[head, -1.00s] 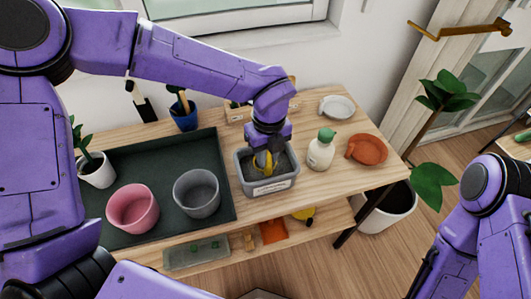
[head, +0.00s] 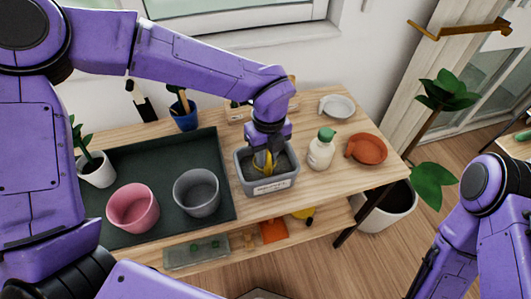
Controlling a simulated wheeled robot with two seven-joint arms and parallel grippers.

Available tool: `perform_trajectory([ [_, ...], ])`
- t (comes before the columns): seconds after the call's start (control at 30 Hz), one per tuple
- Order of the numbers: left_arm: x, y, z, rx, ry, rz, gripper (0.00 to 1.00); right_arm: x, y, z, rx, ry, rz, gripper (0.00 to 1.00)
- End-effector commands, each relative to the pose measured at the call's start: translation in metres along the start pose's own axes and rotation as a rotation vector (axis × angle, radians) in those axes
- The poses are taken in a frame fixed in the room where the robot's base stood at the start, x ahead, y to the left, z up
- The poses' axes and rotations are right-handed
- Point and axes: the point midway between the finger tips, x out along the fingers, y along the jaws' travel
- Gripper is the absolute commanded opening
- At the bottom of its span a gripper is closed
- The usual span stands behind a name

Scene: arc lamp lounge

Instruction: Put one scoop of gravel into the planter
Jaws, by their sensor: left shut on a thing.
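A grey labelled bin (head: 268,188) stands on the wooden table, with dark loose material inside that looks like gravel. The scoop's lower part is hidden in the bin. A grey pot (head: 197,193) and a pink pot (head: 133,208) stand on the dark tray (head: 150,163) left of the bin; I cannot tell which is the planter. My right gripper is not in view; only my right arm shows at the lower right.
A white bottle with a green top (head: 321,150), a terracotta dish (head: 366,149) and a white dish (head: 338,106) stand right of the bin. A potted seedling (head: 97,168) and a blue tool pot (head: 184,118) stand left. The table's right edge is clear.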

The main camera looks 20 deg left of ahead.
Motion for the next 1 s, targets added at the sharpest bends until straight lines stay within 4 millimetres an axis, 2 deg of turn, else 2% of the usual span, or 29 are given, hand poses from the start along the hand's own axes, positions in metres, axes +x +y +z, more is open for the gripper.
perform_trajectory([
  [0.9, -0.108, 0.004, 0.000, 0.000, 0.000, -0.001, 0.00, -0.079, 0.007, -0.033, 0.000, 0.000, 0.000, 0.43],
  [1.0, -0.112, 0.004, 0.000, 0.000, 0.000, -0.001, 0.00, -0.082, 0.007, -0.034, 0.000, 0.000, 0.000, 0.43],
])
